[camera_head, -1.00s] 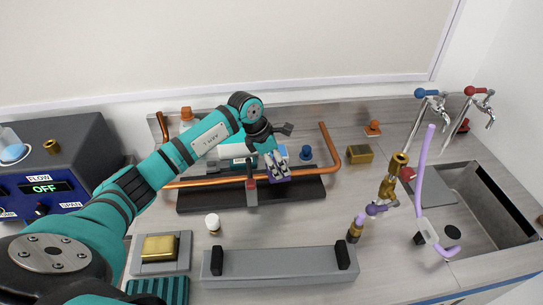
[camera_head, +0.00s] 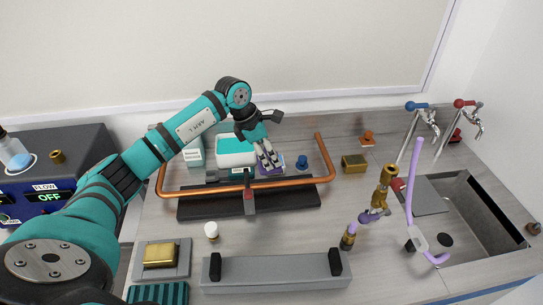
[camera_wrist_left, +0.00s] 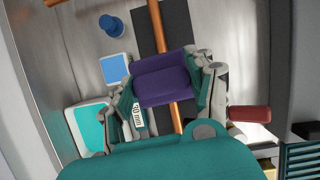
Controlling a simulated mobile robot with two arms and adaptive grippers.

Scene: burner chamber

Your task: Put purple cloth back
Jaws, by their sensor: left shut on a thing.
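My left gripper (camera_head: 270,160) reaches in over the back of the bench, shut on the purple cloth (camera_head: 274,168). In the left wrist view the folded cloth (camera_wrist_left: 163,80) sits between both fingers of the gripper (camera_wrist_left: 168,88). The copper pipe (camera_wrist_left: 155,20) passes beneath the cloth in that view. I cannot tell whether the cloth touches anything below. My right gripper is not in view.
The copper pipe (camera_head: 220,190) runs in front of the gripper above a black base (camera_head: 200,208). A teal-and-white box (camera_head: 236,150) stands left of the gripper, a blue knobbed thing (camera_head: 302,163) right. A grey holder (camera_head: 275,272) lies in front; the sink (camera_head: 480,220) is right.

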